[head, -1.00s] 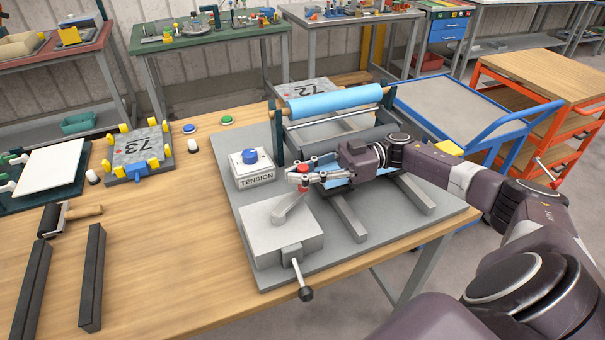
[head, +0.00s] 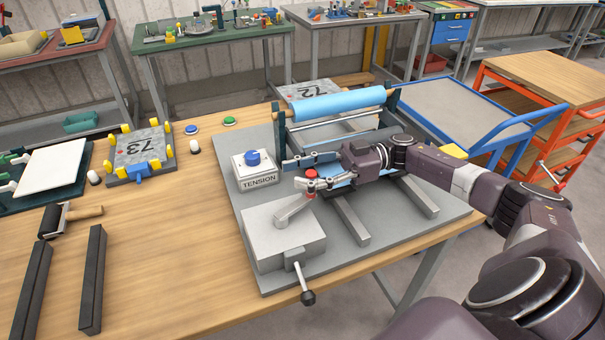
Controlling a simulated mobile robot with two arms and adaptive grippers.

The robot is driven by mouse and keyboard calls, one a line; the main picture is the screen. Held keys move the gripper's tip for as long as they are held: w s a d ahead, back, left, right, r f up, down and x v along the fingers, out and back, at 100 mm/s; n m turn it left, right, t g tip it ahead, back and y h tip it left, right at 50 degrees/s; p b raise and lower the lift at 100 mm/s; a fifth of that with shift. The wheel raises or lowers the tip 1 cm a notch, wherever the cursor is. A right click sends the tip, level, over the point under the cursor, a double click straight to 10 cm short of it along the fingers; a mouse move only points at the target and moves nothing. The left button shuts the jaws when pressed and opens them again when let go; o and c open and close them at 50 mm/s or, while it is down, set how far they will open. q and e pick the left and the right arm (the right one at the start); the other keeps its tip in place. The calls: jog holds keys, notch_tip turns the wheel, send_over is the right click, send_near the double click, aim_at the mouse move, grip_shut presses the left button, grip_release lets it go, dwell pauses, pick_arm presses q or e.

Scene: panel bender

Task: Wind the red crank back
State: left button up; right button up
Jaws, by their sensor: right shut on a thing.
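The crank's red knob (head: 311,175) stands at the end of a grey crank arm (head: 294,209) on top of a light grey box (head: 285,240). The crank arm points back and right from its pivot. My right gripper (head: 303,173) reaches in from the right, with one finger behind the red knob and one at its front side. It is shut on the knob, though a gap shows beside the far finger. Part of the knob is hidden by the fingers. My left gripper is not in view.
A TENSION box with a blue knob (head: 253,158) stands just left of the gripper. A blue roller (head: 338,104) spans the frame behind. A black-tipped lever (head: 307,297) sticks out in front.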

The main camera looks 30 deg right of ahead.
jog(key=shift+f+b+v, duration=0.15)
jog(key=shift+b+v, duration=0.25)
jog(key=shift+v, duration=1.15)
jog(key=shift+f+b+v, duration=0.1)
jog(key=shift+b+v, duration=0.25)
jog(key=shift+v, duration=1.2)
jog(key=shift+s+d+r+b, duration=0.1)
jog(key=shift+s+d+b, duration=0.25)
jog(key=shift+s+d, duration=0.5)
jog(key=shift+w, duration=0.1)
jog(key=shift+d, duration=0.2)
